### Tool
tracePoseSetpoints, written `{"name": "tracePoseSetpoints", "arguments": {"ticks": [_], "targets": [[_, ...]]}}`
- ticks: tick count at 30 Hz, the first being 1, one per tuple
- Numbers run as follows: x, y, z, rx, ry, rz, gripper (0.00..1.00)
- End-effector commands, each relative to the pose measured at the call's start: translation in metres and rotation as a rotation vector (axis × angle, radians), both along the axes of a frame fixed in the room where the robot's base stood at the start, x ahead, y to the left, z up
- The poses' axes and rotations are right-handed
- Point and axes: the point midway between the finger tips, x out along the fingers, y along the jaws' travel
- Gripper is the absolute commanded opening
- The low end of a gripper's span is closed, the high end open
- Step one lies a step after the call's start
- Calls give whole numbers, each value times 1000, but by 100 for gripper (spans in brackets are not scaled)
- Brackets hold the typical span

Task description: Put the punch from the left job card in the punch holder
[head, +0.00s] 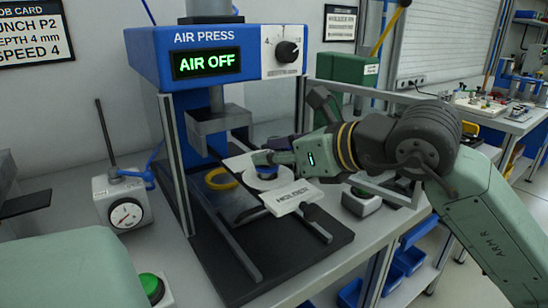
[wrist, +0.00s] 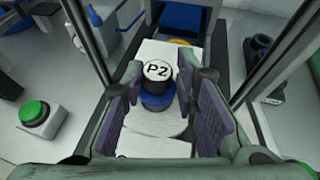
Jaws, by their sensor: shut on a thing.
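The left job card (head: 30,38) reads PUNCH P2, DEPTH 4 mm, SPEED 4. My gripper (head: 266,158) is at the front of the air press, over the plate labelled HOLDER (head: 297,198). In the wrist view, the punch marked P2 (wrist: 157,71) stands between my fingers, which are shut on it. It has a white top, a dark body and a blue collar low down. A pale round disc lies directly under it. I cannot tell whether the punch is fully seated; the fingers hide its sides.
The air press (head: 212,50) shows AIR OFF, with its ram (head: 217,122) just behind and left of my gripper. A yellow ring (head: 221,179) lies on the press bed.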

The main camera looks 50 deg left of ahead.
Motion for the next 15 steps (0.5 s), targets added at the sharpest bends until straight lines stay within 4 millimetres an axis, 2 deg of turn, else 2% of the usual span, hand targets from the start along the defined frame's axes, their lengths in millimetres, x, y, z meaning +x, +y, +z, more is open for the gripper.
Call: {"name": "tracePoseSetpoints", "arguments": {"ticks": [3,14,15], "targets": [[0,0,-8,3,0,0,0],[0,0,-13,2,-2,0,0],[0,0,-12,1,-1,0,29]]}}
